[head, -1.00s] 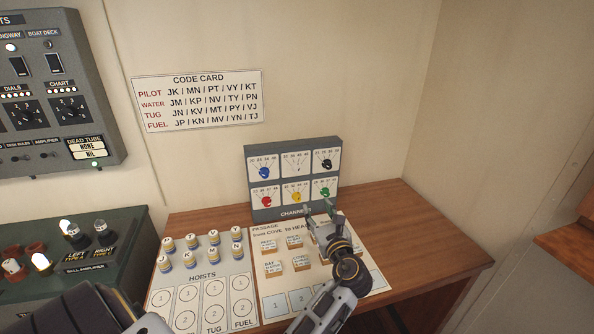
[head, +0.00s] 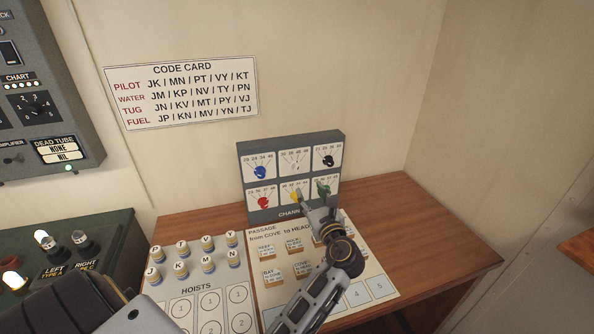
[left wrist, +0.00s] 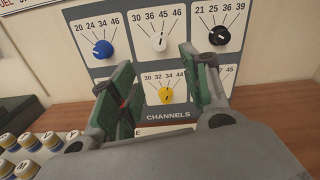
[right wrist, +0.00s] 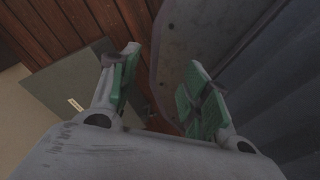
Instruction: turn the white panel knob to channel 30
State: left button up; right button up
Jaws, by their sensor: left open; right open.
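The white knob (head: 295,167) is in the top middle cell of the grey channel panel (head: 243,190). My left gripper (head: 311,192) is open in front of the panel's lower row, below the white knob. In the left wrist view its fingers (left wrist: 160,68) are spread and apart from the knob, with nothing between them. My right gripper (right wrist: 160,75) is open and empty, low beside dark surfaces.
Blue (left wrist: 103,49), black (left wrist: 219,36) and yellow (left wrist: 166,95) knobs surround the white one. Red (head: 264,202) and green (head: 322,188) knobs sit in the lower row. Labelled pegs (head: 208,264) and small blocks stand on desk boards before the panel. The desk's right side (head: 405,225) is clear.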

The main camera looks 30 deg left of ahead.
aim_at(298, 170)
pick_arm(q)
jog(key=p+x, duration=0.2)
jog(key=x, duration=0.9)
jog(key=shift+w+a, duration=0.2)
jog(key=shift+a, duration=0.1)
jog(key=shift+x, duration=1)
pick_arm(e)
jog(key=shift+s+d+r, duration=0.1)
jog(key=shift+d+r, duration=0.05)
jog(key=shift+r, duration=0.4)
jog(key=shift+d+r, duration=0.1)
jog(key=shift+r, duration=0.45)
pick_arm(q)
jog(key=c, duration=0.9)
jog(key=shift+c, duration=0.7)
pick_arm(e)
jog(key=shift+a, duration=0.3)
